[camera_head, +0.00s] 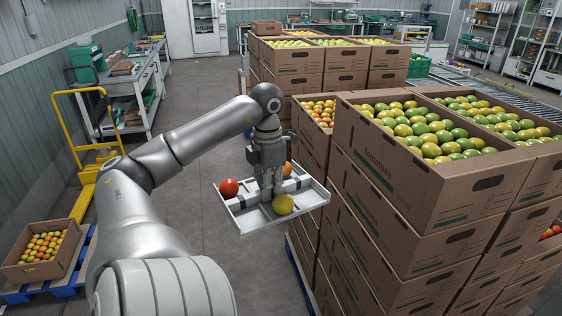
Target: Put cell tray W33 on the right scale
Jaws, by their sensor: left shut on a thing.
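A pale grey cell tray (304,209) is held up in the air in the middle of the view. It carries a red tomato (229,187), a yellow tomato (283,204) and an orange tomato (287,169) partly behind the gripper. My left gripper (268,194) points down into the tray's middle and is shut on it; the fingers hide part of the tray's centre. I cannot read a label on the tray. No scale can be made out. My right gripper is out of view.
Tall stacks of cardboard tomato boxes (400,212) stand close at the right of the tray. A yellow pallet jack (87,165) and a box of tomatoes (40,254) on a blue pallet are at left. A workbench (145,82) stands behind. Grey floor (205,120) is clear between.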

